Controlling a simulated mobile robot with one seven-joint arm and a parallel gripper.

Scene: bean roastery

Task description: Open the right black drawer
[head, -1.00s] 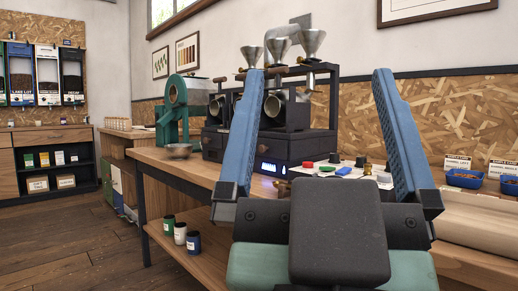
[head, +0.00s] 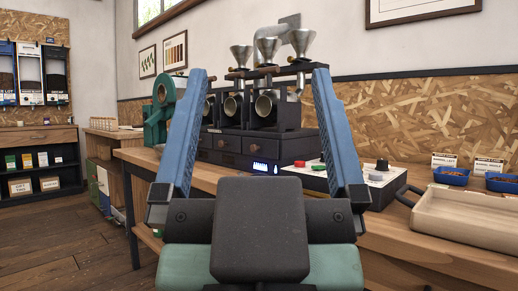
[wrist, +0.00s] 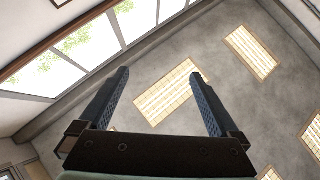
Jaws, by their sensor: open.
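The black roaster (head: 228,158) stands on the wooden bench in the head view. It has a row of black drawers with round wooden knobs under its barrels and funnels. The right black drawer (head: 275,150) looks closed, with its knob (head: 254,147) showing between my fingers. My gripper (head: 262,75) is open and empty, its blue fingers spread wide and pointing up. It is in front of the roaster and apart from the drawer. In the wrist view my open gripper (wrist: 160,75) faces the ceiling and windows, with no drawer in sight.
A control box (head: 378,172) with knobs sits right of the roaster. A wooden tray (head: 465,222) lies at the bench's right front, with blue bowls (head: 450,177) behind it. A green machine (head: 158,120) stands left. The floor (head: 60,235) at left is clear.

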